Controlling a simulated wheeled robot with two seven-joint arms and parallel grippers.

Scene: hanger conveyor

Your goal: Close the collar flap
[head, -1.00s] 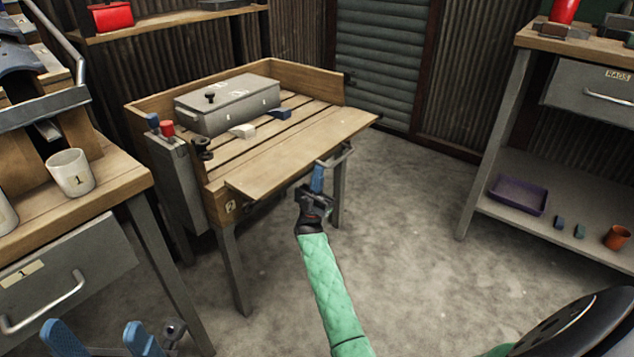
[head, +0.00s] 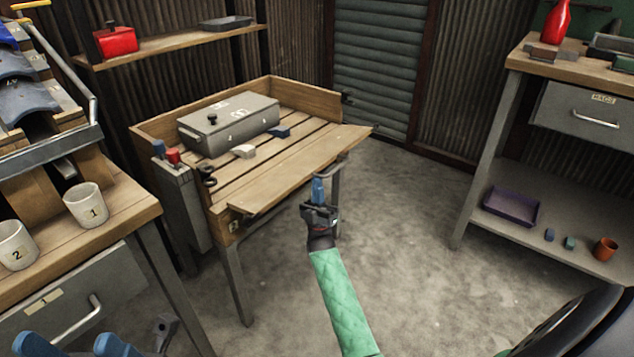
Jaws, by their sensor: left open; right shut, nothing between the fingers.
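The collar flap (head: 305,168) is a plain wooden board along the front of the slatted wooden table. It lies folded outward, roughly level with the table top, and is not upright like the wooden collar walls (head: 308,97) at the back and left. My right gripper (head: 318,183) has blue fingers, shut and empty, pointing up just below the flap's front edge near its right half. I cannot tell whether they touch it. My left gripper (head: 68,348) is at the bottom left, its blue fingers spread and empty, partly cut off by the frame.
A grey lidded box (head: 228,128) and small blocks stand on the table. A bench with mugs (head: 86,205) and a drawer is close on the left. A shelf unit with a purple tray (head: 511,206) is on the right. The floor between is clear.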

